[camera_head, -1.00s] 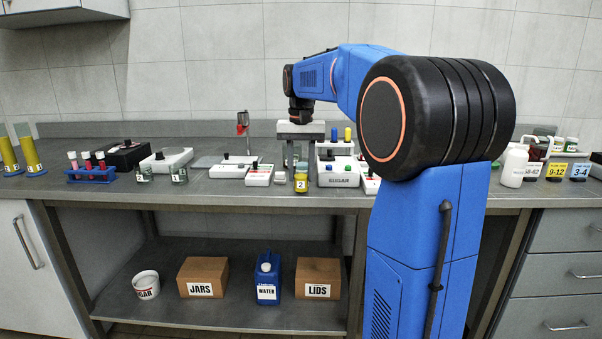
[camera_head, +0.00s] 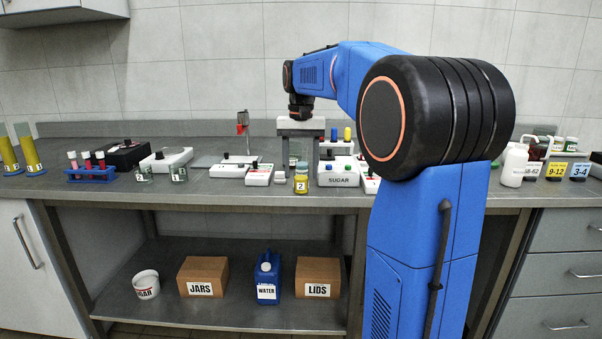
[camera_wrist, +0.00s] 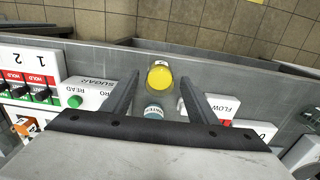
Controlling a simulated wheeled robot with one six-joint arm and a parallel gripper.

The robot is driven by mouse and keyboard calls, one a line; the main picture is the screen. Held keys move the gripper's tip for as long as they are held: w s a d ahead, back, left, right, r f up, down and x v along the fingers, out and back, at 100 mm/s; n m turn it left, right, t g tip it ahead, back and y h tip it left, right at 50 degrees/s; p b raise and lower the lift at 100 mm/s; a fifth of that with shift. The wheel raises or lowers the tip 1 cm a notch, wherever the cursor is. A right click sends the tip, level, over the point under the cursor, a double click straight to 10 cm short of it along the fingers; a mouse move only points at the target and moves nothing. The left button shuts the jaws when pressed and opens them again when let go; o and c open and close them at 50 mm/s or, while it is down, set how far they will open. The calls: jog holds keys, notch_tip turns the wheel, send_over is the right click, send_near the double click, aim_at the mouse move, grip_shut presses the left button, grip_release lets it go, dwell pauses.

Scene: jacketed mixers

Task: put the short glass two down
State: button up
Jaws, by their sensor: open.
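The short glass two (camera_head: 301,184) holds yellow contents, bears a label "2" and stands upright near the bench's front edge. In the wrist view its round yellow top (camera_wrist: 160,75) lies between the tips of my two fingers, with gaps on both sides. My gripper (camera_head: 301,163) points down and is open. It also shows in the wrist view (camera_wrist: 160,80). In the head view the fingers come down just behind and above the glass. How far the tips are above its rim is hard to tell.
A grey-blue round top (camera_wrist: 153,111) sits close beside the glass. A sugar unit (camera_head: 338,178) stands to its right, a white button box (camera_head: 259,175) to its left. Two small clear glasses (camera_head: 179,175) stand farther left. The bench front edge (camera_head: 220,200) is close.

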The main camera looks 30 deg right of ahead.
notch_tip(320, 180, up, 11)
jog(key=s+a+f+n+t, duration=0.1)
jog(key=s+a+f+n, duration=0.1)
jog(key=s+a+f, duration=0.45)
jog(key=s+a+f+n+t, duration=0.1)
jog(key=s+a+f, duration=0.3)
jog(key=s, duration=0.5)
jog(key=s+a+f+n+t, duration=0.1)
jog(key=s+a+f+n, duration=0.1)
jog(key=s+f, duration=0.5)
jog(key=s+a+f+n+t, duration=0.1)
jog(key=s+a+f, duration=0.2)
jog(key=s+f, duration=0.4)
notch_tip(320, 180, down, 4)
jog(key=shift+s+a+f+n+t, duration=0.15)
jog(key=shift+s+f+n+t, duration=0.05)
jog(key=shift+s+n+t, duration=0.2)
jog(key=shift+o, duration=0.4)
